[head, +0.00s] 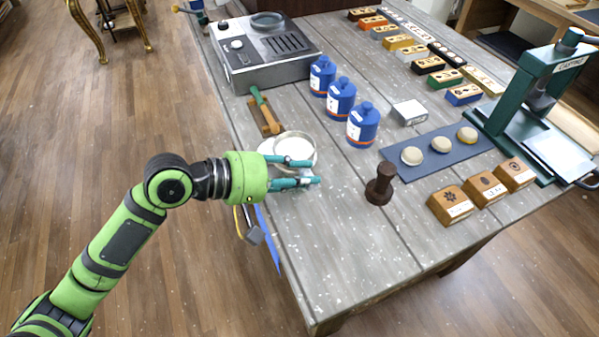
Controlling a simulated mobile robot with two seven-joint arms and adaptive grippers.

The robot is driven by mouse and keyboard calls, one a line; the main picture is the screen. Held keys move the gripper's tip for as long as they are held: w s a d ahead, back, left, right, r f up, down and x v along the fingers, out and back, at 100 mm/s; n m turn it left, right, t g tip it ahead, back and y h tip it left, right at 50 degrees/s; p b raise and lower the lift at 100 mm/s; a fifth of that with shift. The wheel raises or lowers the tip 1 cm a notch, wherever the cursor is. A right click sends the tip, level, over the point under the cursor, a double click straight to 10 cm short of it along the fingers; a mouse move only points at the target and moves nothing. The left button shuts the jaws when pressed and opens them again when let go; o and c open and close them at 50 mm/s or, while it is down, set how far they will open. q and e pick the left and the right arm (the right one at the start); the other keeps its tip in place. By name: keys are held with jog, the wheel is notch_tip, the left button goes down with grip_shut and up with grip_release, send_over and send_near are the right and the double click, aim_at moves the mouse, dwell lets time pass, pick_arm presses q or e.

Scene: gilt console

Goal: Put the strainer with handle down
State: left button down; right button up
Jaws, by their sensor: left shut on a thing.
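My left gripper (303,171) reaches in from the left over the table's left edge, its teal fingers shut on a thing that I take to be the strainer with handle. The strainer (296,146) shows as a round, pale, thin-rimmed shape just behind the fingers. Its handle is mostly hidden by the fingers. A white round dish or patch shows around and under the ring, partly hidden by the gripper. I cannot tell whether the strainer touches the table. My right gripper is not in view.
The grey wooden table (345,255) is bare in front. Behind the strainer are a green-handled tool (264,111), blue bottles (362,126) and a hotplate (262,52). To the right are a dark wooden stamp (379,185), a blue mat (463,150) with pale discs, and a green press (530,85).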

pick_arm(q)
jog(key=shift+f, duration=0.1)
jog(key=shift+f, duration=0.15)
jog(key=c, duration=1)
grip_release()
jog(key=b+v, duration=0.1)
jog(key=v, duration=0.7)
jog(key=b+v, duration=0.1)
jog(key=v, duration=0.3)
jog(key=shift+r+b, duration=0.3)
jog(key=shift+r, duration=0.05)
